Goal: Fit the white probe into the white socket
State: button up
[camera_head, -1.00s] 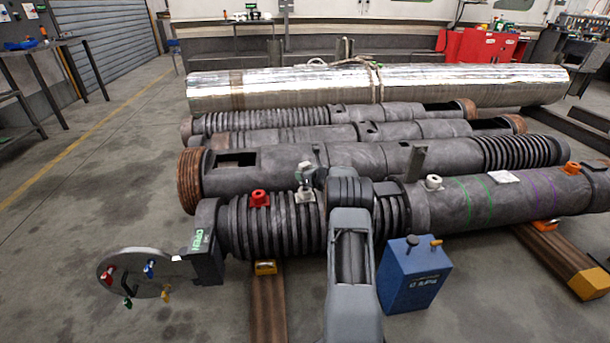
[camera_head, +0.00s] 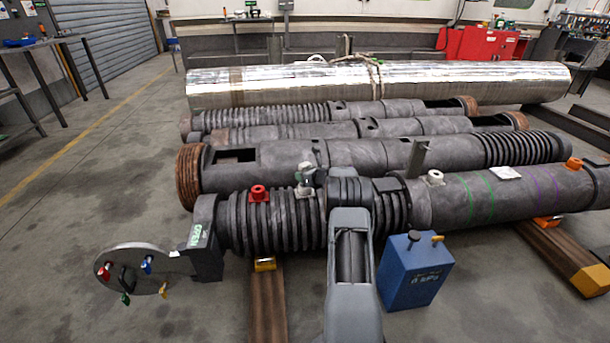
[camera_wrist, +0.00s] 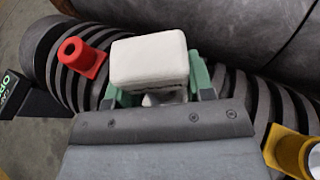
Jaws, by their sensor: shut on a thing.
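My gripper (camera_wrist: 153,92) has two green fingers shut on the white probe (camera_wrist: 149,58), a rounded white block that fills the top middle of the wrist view. In the head view my gripper (camera_head: 305,172) is small, beside my arm, over the ribbed part of the near barrel. Just under it is a white fitting (camera_head: 304,191), which looks like the white socket. I cannot tell whether the probe is in it or just above it. In the wrist view, the probe's block and my gripper hide most of what lies below.
A red socket (camera_head: 259,193) sits left of the gripper; a yellow one (camera_wrist: 292,152) shows right. Another white fitting (camera_head: 435,178) and an orange one (camera_head: 574,163) are on the right barrel. A disc with coloured probes (camera_head: 135,270) stands left, a blue box (camera_head: 415,275) in front.

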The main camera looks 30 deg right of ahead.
jog(key=shift+f+b, duration=0.4)
jog(key=shift+f, duration=0.15)
jog(key=o, duration=1)
jog(key=shift+s, duration=0.1)
jog(key=shift+p+v, duration=2.1)
jog(key=shift+v, duration=4.75)
jog(key=shift+a+r, duration=0.1)
jog(key=shift+r, duration=0.05)
